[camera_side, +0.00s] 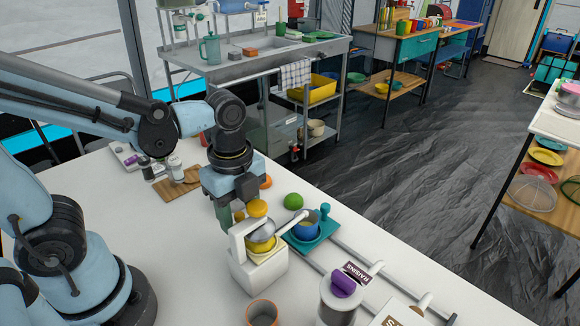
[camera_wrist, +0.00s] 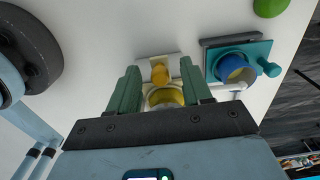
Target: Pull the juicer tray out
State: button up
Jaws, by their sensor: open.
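A white juicer (camera_side: 258,274) stands on the white table, with a silver dome and a yellow bowl (camera_side: 265,245); the bowl also shows in the wrist view (camera_wrist: 165,97). A teal tray (camera_side: 318,233) with an upright knob sits beside it on the right, holding a blue cup (camera_side: 305,226). In the wrist view the teal tray (camera_wrist: 255,50) is to the right of my fingers. My gripper (camera_side: 240,214) is open above the juicer, its green fingers (camera_wrist: 160,75) on either side of the yellow parts. Whether they touch the juicer is unclear.
A green ball (camera_side: 293,201) lies behind the tray. Pale rails run rightward from the tray. A wooden board (camera_side: 176,186) lies at the back left.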

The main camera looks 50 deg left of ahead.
jog(key=c, duration=0.8)
jog(key=shift+a, duration=3.9)
jog(key=shift+c, duration=0.2)
jog(key=o, duration=0.8)
jog(key=shift+o, duration=0.2)
notch_tip(320, 180, up, 7)
